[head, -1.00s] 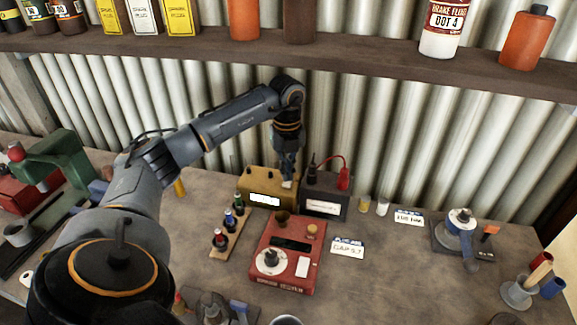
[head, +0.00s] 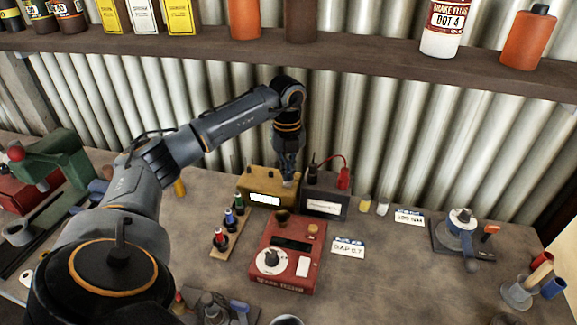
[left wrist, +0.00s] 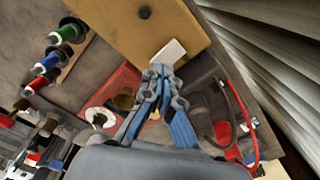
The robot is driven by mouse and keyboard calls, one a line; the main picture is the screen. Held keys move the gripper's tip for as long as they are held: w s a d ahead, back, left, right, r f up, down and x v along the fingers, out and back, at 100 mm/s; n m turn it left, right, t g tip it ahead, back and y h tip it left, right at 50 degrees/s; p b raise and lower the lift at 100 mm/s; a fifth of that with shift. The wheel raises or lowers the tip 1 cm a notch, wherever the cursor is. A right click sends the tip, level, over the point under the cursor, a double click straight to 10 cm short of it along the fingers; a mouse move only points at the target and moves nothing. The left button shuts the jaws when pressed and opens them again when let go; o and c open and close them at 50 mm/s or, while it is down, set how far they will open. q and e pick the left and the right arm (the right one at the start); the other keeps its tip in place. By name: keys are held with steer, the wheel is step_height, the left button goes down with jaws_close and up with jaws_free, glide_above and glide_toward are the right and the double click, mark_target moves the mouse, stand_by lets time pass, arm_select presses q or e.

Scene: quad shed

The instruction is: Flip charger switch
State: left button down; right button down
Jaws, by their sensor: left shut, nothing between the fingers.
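The mustard-yellow charger box (head: 250,184) stands at the back of the bench and carries a white label. It fills the top of the left wrist view (left wrist: 130,22). A small pale switch lever (left wrist: 169,52) sticks out at its edge, and a pale bit of it shows in the head view (head: 288,183). My left gripper (head: 287,176) points down at the charger's right end. Its shut, empty fingers (left wrist: 161,73) are right by the lever. I cannot tell whether they touch it. My right gripper is not in view.
A dark battery (head: 325,198) with a red lead (head: 344,178) stands close right of the charger. A shelf (head: 350,58) runs above.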

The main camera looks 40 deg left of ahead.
mark_target(287, 183)
arm_select(q)
steer(key=shift+f+b, duration=0.35)
steer(key=shift+f, duration=0.3)
steer(key=shift+f, duration=0.4)
stand_by(0.4)
steer(key=shift+r+p, duration=0.4)
steer(key=shift+r, duration=0.25)
step_height(287, 183, up, 6)
steer(key=p, duration=0.4)
steer(key=shift+f, duration=0.1)
